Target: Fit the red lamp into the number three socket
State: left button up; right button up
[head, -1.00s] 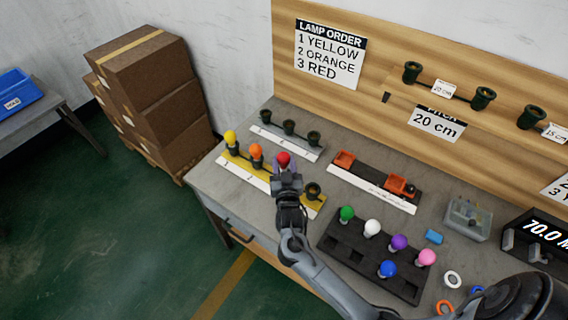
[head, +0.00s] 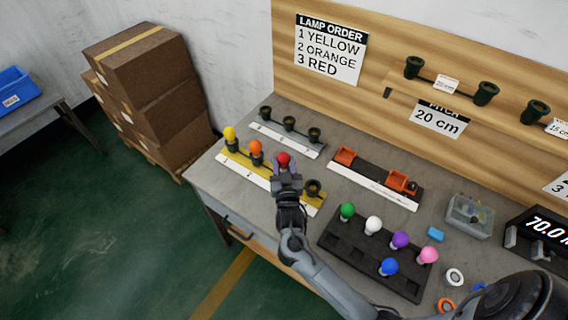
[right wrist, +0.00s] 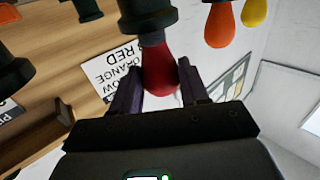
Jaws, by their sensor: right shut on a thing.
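The red lamp (head: 283,159) is between the fingers of my right gripper (head: 286,172), over the yellow socket strip (head: 232,168). In the right wrist view the gripper (right wrist: 160,95) is shut on the red bulb (right wrist: 158,75), and the lamp's neck meets the mouth of a dark socket (right wrist: 148,18). I cannot tell how deep it sits. The yellow lamp (head: 229,134) and orange lamp (head: 255,148) stand in the first two sockets of the strip. The gripper hides the third socket in the head view. An empty socket (head: 313,188) is at the strip's right end. My left gripper is out of view.
A dark tray (head: 335,245) holds green, white, purple, pink and blue lamps right of my right arm. A white strip with dark sockets (head: 289,124) and an orange-block fixture (head: 398,180) lie behind. The lamp order sign (head: 331,50) reads yellow, orange, red.

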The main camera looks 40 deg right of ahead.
jog(key=shift+f, duration=0.25)
jog(key=o, duration=1.1)
jog(key=shift+p+v, duration=0.7)
jog(key=shift+v, duration=4.7)
jog(key=shift+y, duration=0.3)
